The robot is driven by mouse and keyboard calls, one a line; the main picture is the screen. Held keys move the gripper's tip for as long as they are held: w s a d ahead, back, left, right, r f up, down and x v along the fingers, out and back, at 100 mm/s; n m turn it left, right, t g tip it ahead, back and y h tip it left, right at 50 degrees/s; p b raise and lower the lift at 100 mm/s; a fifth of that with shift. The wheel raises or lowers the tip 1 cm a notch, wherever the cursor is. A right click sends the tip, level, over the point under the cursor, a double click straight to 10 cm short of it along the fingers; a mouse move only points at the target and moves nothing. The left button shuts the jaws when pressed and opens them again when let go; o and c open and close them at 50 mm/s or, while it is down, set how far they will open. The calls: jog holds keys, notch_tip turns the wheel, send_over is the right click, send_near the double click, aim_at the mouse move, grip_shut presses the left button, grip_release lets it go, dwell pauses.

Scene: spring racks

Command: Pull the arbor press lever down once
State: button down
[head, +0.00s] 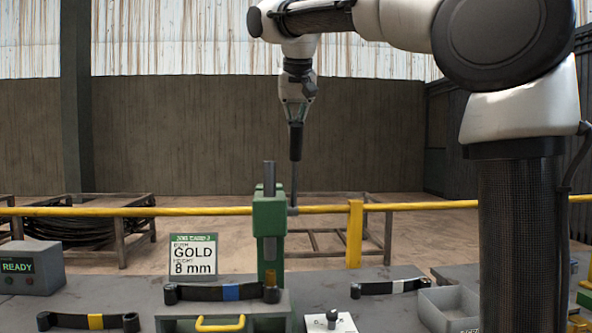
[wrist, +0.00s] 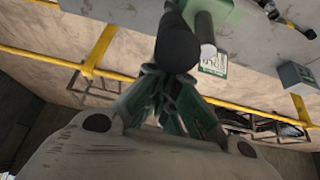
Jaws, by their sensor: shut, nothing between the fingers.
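The green arbor press (head: 270,222) stands on the bench in the middle of the head view, with a grey ram through its top. Its lever (head: 294,180) stands nearly upright at the press's right side and has a thick black grip at its upper end. My gripper (head: 296,121) points down at the top of that grip, shut with nothing between its fingers. In the wrist view the black grip (wrist: 180,45) lies right at the fingertips and hides part of them. I cannot tell whether they touch. The press body (wrist: 222,10) shows behind it.
A card reading GOLD 8 mm (head: 194,254) stands left of the press. A READY box (head: 31,267) is at left, a grey tray (head: 449,308) at right. A yellow rail (head: 110,211) runs behind.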

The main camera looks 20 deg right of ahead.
aim_at(297, 139)
jog(key=shift+s+a, duration=0.15)
jog(key=shift+s, duration=0.65)
jog(key=shift+s+a+f, duration=0.2)
jog(key=shift+s+f, duration=0.3)
jog(key=shift+s, duration=0.3)
jog(key=shift+s+a+f, duration=0.15)
jog(key=shift+s+f, duration=0.35)
jog(key=shift+s, duration=0.3)
jog(key=shift+s+f, duration=0.15)
jog(key=shift+s, duration=0.05)
jog(key=shift+s+a+f, duration=0.2)
jog(key=shift+s+f, duration=0.6)
jog(key=shift+s+a+f, duration=0.15)
jog(key=shift+s+f, duration=0.6)
jog(key=shift+f, duration=0.1)
